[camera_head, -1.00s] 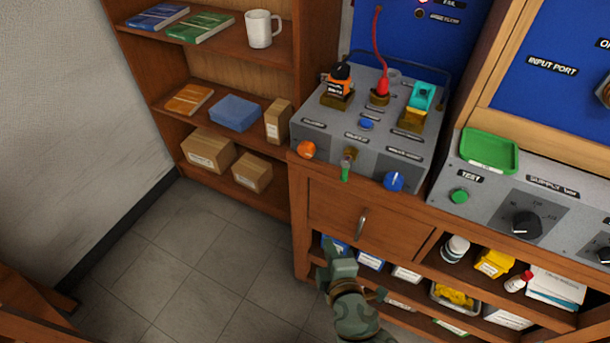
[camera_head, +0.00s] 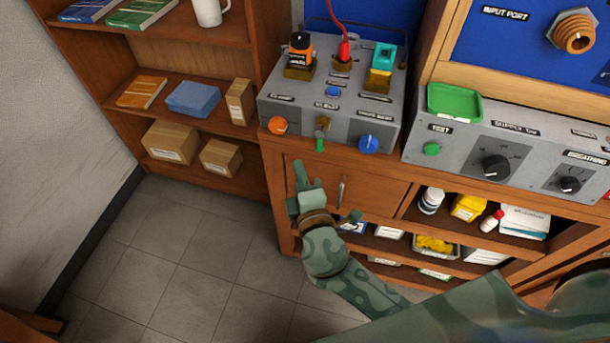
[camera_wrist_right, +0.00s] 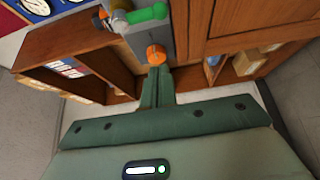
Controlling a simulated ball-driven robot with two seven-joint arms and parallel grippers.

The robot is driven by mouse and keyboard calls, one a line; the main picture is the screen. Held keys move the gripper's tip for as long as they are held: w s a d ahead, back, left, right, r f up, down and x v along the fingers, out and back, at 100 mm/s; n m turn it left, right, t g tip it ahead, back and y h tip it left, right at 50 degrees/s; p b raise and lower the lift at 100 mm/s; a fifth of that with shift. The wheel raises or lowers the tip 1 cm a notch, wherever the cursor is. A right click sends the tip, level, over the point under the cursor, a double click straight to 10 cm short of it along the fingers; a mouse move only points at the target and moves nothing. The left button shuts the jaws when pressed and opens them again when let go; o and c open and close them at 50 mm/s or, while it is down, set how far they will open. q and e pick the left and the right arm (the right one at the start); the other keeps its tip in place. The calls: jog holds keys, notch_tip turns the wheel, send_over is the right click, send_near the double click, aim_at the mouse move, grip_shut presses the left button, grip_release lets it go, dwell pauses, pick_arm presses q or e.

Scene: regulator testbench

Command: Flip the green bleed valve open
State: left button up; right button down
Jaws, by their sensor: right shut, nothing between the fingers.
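The green bleed valve (camera_head: 320,143) is on the lower front of the grey regulator box (camera_head: 290,112), between an orange knob (camera_head: 278,125) and a blue knob (camera_head: 368,144). Its green handle hangs down from a brass body. My right gripper (camera_head: 299,168) is shut and empty, in front of the cabinet, below and a little left of the valve and apart from it. In the right wrist view, the green handle (camera_wrist_right: 148,13) shows at the top, beyond the shut fingers (camera_wrist_right: 158,82). The orange knob (camera_wrist_right: 156,54) appears at the fingertips there; I cannot tell the gap. My left gripper is out of view.
The wooden cabinet's drawer with a metal handle (camera_head: 341,190) is behind my right gripper. A supply panel with a green tray (camera_head: 454,102) stands to the right. A bookcase with boxes (camera_head: 170,142) stands at the left. The floor (camera_head: 170,250) in front is clear.

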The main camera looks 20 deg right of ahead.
aim_at(320, 141)
jog(key=w+d, duration=0.4)
jog(key=shift+w+p, duration=0.35)
dwell(0.3)
